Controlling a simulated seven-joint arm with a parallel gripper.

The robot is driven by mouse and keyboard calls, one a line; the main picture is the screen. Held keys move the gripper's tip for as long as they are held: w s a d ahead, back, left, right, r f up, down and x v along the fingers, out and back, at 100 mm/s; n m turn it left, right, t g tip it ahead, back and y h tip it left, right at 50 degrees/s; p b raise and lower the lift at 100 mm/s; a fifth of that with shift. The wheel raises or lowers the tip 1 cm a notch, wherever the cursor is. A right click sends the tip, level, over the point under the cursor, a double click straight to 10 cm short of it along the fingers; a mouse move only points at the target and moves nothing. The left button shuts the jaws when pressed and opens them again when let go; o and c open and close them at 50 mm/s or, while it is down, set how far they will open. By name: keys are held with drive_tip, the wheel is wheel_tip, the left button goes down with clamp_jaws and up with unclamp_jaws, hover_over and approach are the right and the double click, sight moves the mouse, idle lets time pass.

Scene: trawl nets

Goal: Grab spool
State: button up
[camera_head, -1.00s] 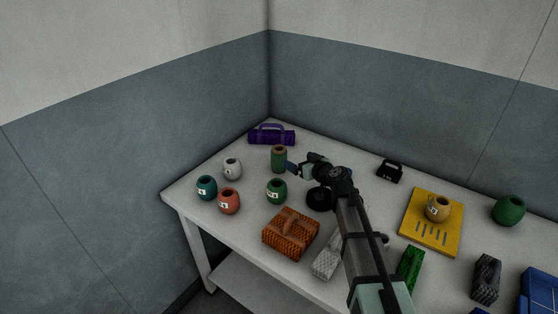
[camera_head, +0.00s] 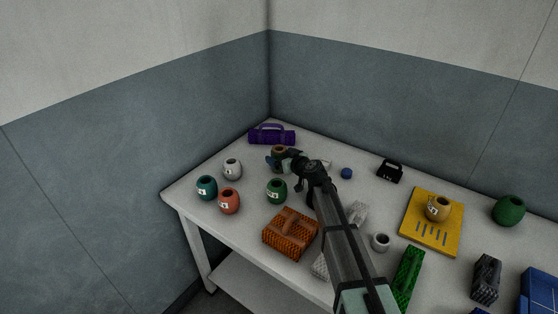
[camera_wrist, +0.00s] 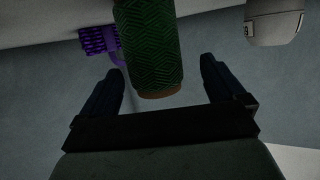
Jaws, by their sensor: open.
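The spool (camera_head: 279,149), a green patterned cylinder with brown ends, stands upright near the table's back left. In the head view my gripper covers most of it and only its brown top shows clearly. In the wrist view the spool (camera_wrist: 148,42) lies between and just ahead of the two dark fingers. My gripper (camera_wrist: 161,68) is open, with one finger to each side of the spool and a gap on both sides. In the head view my gripper (camera_head: 277,163) is right at the spool.
A purple handled roll (camera_head: 271,136) lies behind the spool. White (camera_head: 232,168), teal (camera_head: 206,188), red (camera_head: 229,201) and green (camera_head: 277,190) jars stand left and in front. An orange woven block (camera_head: 291,234) is nearer. The table (camera_head: 190,190) ends at the left.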

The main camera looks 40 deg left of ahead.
drive_tip(key=x, duration=0.5)
drive_tip(key=shift+w+d, duration=0.1)
drive_tip(key=shift+w, duration=0.1)
drive_tip(key=c, duration=1.1)
drive_tip(key=shift+r, duration=0.15)
